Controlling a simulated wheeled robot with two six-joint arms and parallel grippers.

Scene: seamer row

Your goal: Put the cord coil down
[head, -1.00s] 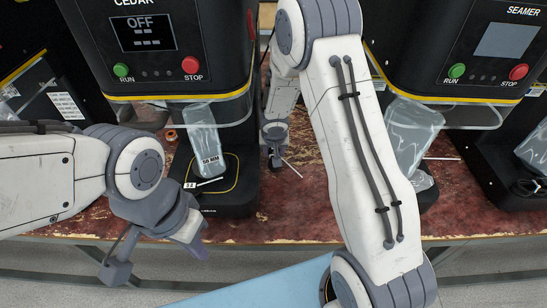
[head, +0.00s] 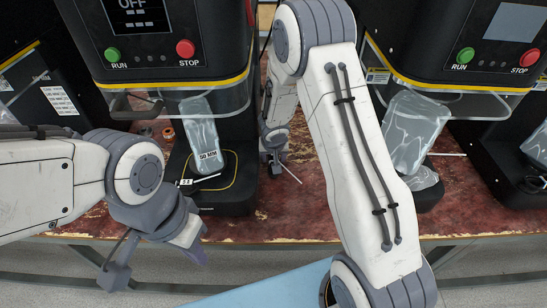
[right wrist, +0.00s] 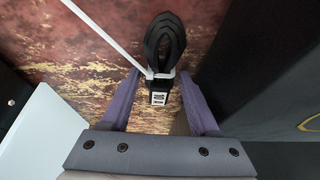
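The black cord coil (right wrist: 165,45) shows in the right wrist view, over the worn red bench top. A white tie crosses its lower end, and a small black-and-white label (right wrist: 159,98) sits below the tie. My right gripper (right wrist: 160,78) has its purple fingers on either side of the coil's lower end, with gaps showing on both sides. Whether the coil rests fully on the bench is hard to tell. In the head view my right gripper (head: 274,158) is small and partly hidden by my arm, and the coil cannot be made out. My left gripper (head: 153,270) is open and empty before the bench's front edge.
The red bench (head: 290,215) has clear room in front of the right gripper. A black machine (head: 180,60) with a clear bag (head: 201,128) stands left, and the seamer (head: 455,50) stands right with another bag (head: 412,130). A thin white strip (head: 291,173) shows beside the right gripper.

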